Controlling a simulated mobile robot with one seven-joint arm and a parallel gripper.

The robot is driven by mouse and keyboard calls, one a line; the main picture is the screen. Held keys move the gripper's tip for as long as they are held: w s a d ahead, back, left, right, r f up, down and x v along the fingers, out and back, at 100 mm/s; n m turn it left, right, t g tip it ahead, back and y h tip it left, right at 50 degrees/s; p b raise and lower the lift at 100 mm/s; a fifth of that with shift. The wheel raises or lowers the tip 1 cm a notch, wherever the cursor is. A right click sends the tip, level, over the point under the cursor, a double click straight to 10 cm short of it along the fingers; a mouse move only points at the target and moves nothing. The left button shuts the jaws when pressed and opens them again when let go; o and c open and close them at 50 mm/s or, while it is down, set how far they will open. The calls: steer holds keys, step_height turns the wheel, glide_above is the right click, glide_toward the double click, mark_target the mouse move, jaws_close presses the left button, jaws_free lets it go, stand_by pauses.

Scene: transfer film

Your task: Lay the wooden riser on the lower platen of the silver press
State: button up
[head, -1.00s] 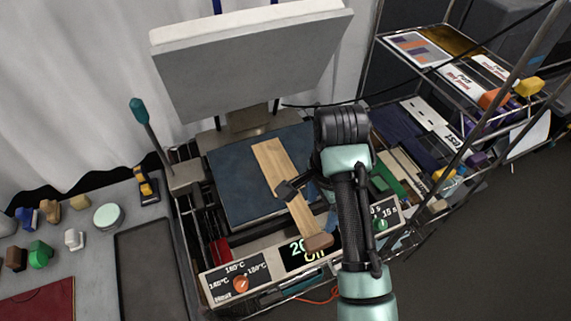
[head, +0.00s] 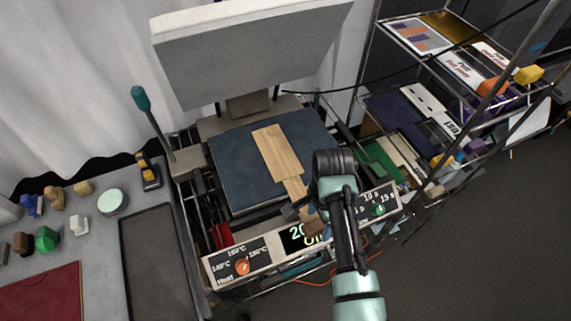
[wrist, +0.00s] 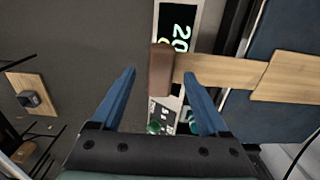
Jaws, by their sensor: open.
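The wooden riser (head: 275,150) lies flat on the dark blue lower platen (head: 233,168) of the silver press, with its narrower handle reaching over the front edge toward the control panel. The handle's brown end block (wrist: 161,69) shows in the wrist view, in front of my fingertips, with the riser's pale wood (wrist: 285,76) to the right. My gripper (wrist: 160,75) is open, its blue fingers apart and empty near the handle end. In the head view my gripper (head: 303,212) hides part of the handle. The press's upper plate (head: 250,60) is raised.
The control panel (head: 240,262) with an orange knob runs along the press front. A wire rack (head: 420,120) with cards and small items stands at right. A grey side table (head: 100,240) with several small coloured pieces and a red mat is at left.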

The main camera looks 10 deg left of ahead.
steer(key=shift+f, duration=0.65)
jaws_close()
